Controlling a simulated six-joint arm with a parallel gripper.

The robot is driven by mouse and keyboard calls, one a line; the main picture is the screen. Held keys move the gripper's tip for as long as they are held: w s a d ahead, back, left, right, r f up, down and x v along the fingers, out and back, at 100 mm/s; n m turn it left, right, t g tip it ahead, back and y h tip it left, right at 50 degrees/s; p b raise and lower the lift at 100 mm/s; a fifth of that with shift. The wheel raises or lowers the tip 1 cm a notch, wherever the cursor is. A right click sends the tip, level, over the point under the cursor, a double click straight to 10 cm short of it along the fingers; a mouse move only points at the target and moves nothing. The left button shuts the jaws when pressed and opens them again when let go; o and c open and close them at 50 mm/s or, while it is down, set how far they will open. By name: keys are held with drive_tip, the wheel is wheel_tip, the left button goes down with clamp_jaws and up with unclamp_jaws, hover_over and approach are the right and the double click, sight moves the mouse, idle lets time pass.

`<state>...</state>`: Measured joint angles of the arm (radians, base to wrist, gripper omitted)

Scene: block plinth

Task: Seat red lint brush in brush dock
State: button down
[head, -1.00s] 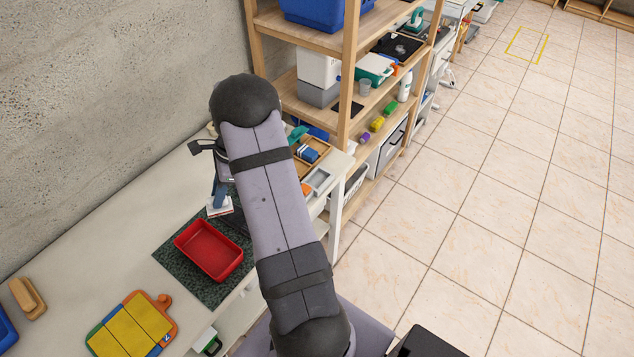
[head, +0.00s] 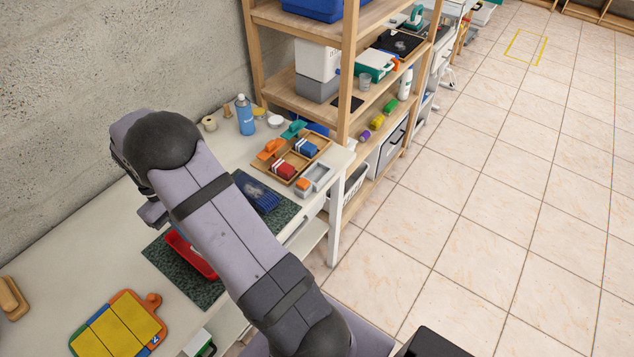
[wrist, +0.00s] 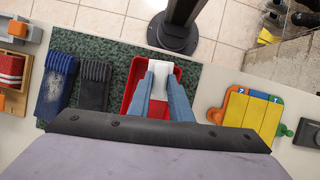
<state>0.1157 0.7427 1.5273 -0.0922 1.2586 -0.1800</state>
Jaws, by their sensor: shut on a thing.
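My gripper (wrist: 161,82) points down with its blue fingers closed on a piece whose white part (wrist: 155,66) shows in the wrist view. I take it for the red lint brush; its red part is hard to separate from the red tray (wrist: 128,92) behind it. In the head view my arm hides the gripper and covers part of the red tray (head: 184,250). A small grey holder (head: 318,173) with compartments stands at the table's right end. I cannot tell whether it is the brush dock.
A blue folded item (wrist: 56,85) and a dark one (wrist: 94,86) lie on the green mat (head: 150,252). A wooden tray (head: 318,137) holds red and blue items. A yellow board (head: 120,325) lies at the front left.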

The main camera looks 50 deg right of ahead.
drive_tip(key=w+d+n+h+b, duration=0.25)
drive_tip(key=d+n, duration=0.25)
drive_tip(key=d, duration=0.5)
wheel_tip(320, 180, up, 4)
drive_tip(key=n+t+h+b, duration=0.25)
drive_tip(key=n+t, duration=0.25)
drive_tip(key=n, duration=0.7)
hover_over(316, 178)
drive_tip(key=y, duration=0.1)
drive_tip(key=shift+w+f+p, duration=0.1)
drive_tip(key=shift+f+p, duration=0.9)
drive_tip(key=shift+f, duration=4.2)
drive_tip(key=shift+f, duration=0.1)
drive_tip(key=c, duration=1.6)
unclamp_jaws()
drive_tip(key=b+v, duration=0.1)
drive_tip(key=v, duration=0.5)
drive_tip(key=b+v, duration=0.1)
drive_tip(key=v, duration=0.5)
drive_tip(key=shift+w+b, duration=0.2)
drive_tip(key=shift+b, duration=0.1)
